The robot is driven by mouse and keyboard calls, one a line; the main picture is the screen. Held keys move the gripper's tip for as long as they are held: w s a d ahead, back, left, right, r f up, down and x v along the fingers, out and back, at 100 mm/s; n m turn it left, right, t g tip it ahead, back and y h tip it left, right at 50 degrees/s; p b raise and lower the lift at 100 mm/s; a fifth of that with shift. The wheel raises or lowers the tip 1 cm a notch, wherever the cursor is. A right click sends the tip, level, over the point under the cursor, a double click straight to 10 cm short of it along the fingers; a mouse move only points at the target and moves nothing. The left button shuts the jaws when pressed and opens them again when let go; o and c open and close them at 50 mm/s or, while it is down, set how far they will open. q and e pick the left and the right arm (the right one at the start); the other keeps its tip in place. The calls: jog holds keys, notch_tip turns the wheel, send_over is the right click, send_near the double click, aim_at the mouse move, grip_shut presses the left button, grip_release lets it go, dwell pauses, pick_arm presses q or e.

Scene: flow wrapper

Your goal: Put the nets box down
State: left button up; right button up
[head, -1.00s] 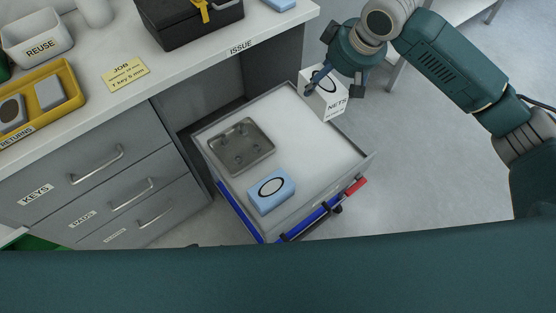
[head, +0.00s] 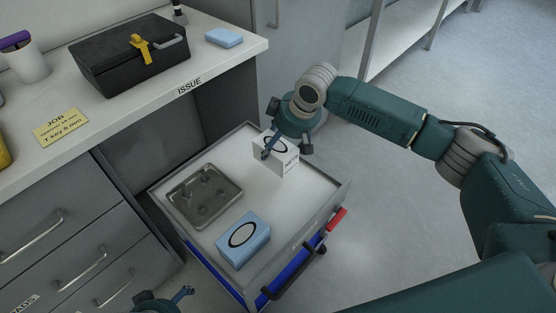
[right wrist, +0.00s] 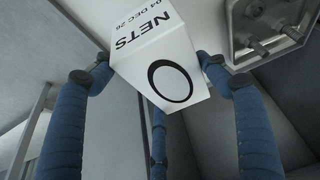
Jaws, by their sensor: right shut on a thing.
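The white nets box (head: 288,163) has a black oval and NETS lettering. In the right wrist view the box (right wrist: 160,62) sits tilted in the picture between the blue fingers. My left gripper (head: 170,301) shows only partly at the bottom edge, away from the drawer, and its jaw state is unclear.
The ISSUE counter (head: 215,75) rises behind, with a black case (head: 130,62).

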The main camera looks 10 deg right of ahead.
notch_tip(320, 180, down, 5)
jog(key=shift+f+b, duration=0.1)
jog(key=shift+b, duration=0.45)
jog(key=shift+f, duration=0.15)
pick_arm(q)
jog(key=v, duration=0.5)
jog(key=shift+w+a, duration=0.1)
jog(key=shift+w, duration=0.25)
pick_arm(e)
jog(key=o, duration=1.2)
jog(key=shift+s+r, duration=0.1)
jog(key=shift+r, duration=0.3)
pick_arm(q)
notch_tip(320, 180, down, 11)
jog(key=p, duration=0.3)
jog(key=shift+r, duration=0.2)
pick_arm(e)
jog(key=v, duration=1.1)
jog(key=shift+s+d+r, duration=0.1)
jog(key=shift+d, duration=0.05)
